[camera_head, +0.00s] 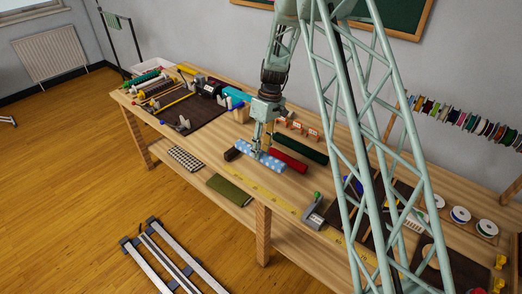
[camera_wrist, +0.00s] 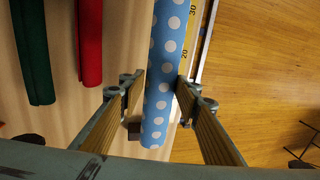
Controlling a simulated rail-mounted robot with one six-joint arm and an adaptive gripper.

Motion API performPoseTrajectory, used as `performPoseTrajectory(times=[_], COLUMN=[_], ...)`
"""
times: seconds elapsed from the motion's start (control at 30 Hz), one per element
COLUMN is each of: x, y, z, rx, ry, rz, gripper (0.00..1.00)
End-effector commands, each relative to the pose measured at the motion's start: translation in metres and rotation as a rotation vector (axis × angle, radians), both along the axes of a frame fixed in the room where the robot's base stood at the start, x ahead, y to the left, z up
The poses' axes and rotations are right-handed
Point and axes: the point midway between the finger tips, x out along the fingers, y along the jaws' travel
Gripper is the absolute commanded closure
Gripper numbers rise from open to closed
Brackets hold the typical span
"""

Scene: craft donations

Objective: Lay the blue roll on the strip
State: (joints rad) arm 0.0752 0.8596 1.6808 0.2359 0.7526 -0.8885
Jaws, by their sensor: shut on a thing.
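The blue roll with white dots (camera_head: 273,163) is between the fingers of my gripper (camera_head: 262,148), over the middle of the workbench. In the wrist view the blue roll (camera_wrist: 163,60) runs lengthwise between the two fingers of my gripper (camera_wrist: 160,92), which are shut on it. The yellow strip with printed numbers (camera_head: 262,190) lies along the front edge of the bench. In the wrist view the strip (camera_wrist: 188,75) shows just right of the roll, partly hidden by the roll and a finger. I cannot tell whether the roll touches the bench.
A red roll (camera_head: 288,162) and a dark green roll (camera_head: 306,149) lie behind the blue roll. A dark block (camera_head: 231,154) sits by its left end. A grey tool with a green knob (camera_head: 315,210) stands farther right at the front edge. Rolls and tools crowd the left end.

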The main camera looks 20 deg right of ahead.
Motion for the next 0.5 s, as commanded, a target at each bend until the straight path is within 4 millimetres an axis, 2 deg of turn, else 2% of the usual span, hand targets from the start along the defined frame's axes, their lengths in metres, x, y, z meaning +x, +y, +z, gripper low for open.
performPoseTrajectory(times=[0.5], x=[-0.001], y=[0.000], z=[-0.026], rx=[0.000], ry=[0.001], rz=[0.000], gripper=[0.84])
